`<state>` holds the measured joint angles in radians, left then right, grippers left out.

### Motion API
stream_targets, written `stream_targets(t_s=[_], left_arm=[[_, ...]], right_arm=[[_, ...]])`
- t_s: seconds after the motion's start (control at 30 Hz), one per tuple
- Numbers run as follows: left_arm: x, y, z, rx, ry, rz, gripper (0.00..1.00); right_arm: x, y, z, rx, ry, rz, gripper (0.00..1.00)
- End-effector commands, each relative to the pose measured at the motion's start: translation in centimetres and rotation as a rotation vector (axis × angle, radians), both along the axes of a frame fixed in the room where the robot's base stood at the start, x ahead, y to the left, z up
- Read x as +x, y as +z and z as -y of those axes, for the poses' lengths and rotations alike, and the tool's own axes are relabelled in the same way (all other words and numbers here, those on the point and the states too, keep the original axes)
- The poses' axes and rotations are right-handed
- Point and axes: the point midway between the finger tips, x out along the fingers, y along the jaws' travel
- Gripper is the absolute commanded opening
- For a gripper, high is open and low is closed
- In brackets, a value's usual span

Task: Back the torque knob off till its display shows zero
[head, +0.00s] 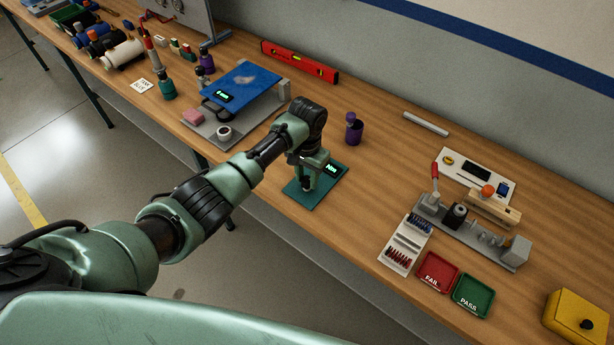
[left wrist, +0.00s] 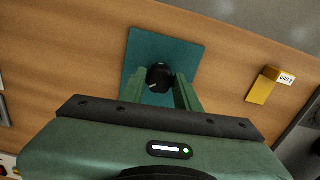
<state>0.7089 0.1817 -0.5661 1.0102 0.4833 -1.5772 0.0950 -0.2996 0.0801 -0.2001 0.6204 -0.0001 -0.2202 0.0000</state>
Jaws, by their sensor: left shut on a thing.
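The torque knob (left wrist: 159,77) is black and round with a pale mark, on a teal plate (left wrist: 145,48) in the left wrist view. In the head view the teal plate (head: 326,189) lies near the front edge of the bench, with a small display (head: 331,169) whose green characters are too small to read surely. My left gripper (head: 307,184) is above the plate; in the left wrist view its fingers (left wrist: 166,85) are shut on the knob, one on each side. The head view hides the knob behind the gripper. My right gripper is not in view.
A purple bottle (head: 354,131) stands behind the plate. A grey fixture with a blue panel (head: 243,84) and a white ring lies to the left. To the right are a FAIL tray (head: 437,271), a PASS tray (head: 472,294) and a yellow box (head: 577,316). Bare wood surrounds the plate.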

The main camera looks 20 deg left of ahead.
Motion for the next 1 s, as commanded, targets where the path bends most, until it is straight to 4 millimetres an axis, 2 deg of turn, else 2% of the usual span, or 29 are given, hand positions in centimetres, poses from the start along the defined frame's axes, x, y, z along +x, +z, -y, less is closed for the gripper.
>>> stream_targets(t_s=[0.53,0.57,0.6,0.63,1.0], left_arm=[[0.00,0.00,-0.06,0.001,0.026,-0.001,0.00],[-0.01,0.00,-0.05,0.001,0.025,-0.001,0.38],[-0.01,0.00,-0.05,0.001,0.025,-0.001,0.49],[-0.01,0.00,-0.05,0.001,0.025,-0.001,0.54],[0.07,0.38,0.01,-0.001,0.024,0.002,0.54]], right_arm=[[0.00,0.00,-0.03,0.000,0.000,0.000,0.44],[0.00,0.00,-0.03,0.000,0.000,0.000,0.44],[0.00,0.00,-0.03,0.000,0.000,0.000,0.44],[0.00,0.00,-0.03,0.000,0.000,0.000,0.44],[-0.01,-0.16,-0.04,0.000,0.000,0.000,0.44]])
